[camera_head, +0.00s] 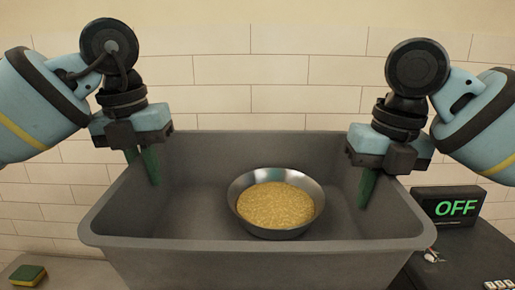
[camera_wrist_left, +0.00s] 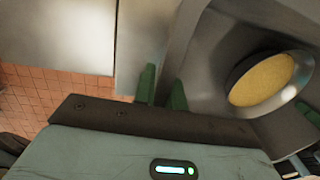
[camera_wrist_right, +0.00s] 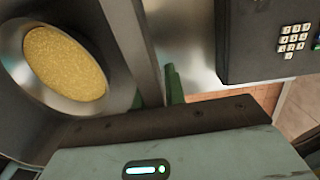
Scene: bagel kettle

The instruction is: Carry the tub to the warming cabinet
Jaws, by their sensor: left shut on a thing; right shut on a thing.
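The grey tub (camera_head: 260,243) fills the middle of the head view, its floor roughly level. Inside it stands a steel bowl (camera_head: 247,222) filled with yellow grains (camera_head: 275,205). My left gripper (camera_head: 146,166) is shut on the tub's left wall, one green finger inside and one outside. In the left wrist view its fingers (camera_wrist_left: 162,90) straddle the wall, with the bowl to the right. My right gripper (camera_head: 366,186) is shut on the tub's right wall. In the right wrist view the fingers (camera_wrist_right: 170,85) are at the wall, with the bowl at left. The tub's underside is hidden.
A dark box with a green OFF display (camera_head: 448,207) and a keypad (camera_wrist_right: 293,38) stands at the right, close to the tub. A green and yellow sponge (camera_head: 28,275) lies on the counter at left. A white tiled wall (camera_head: 220,95) is behind.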

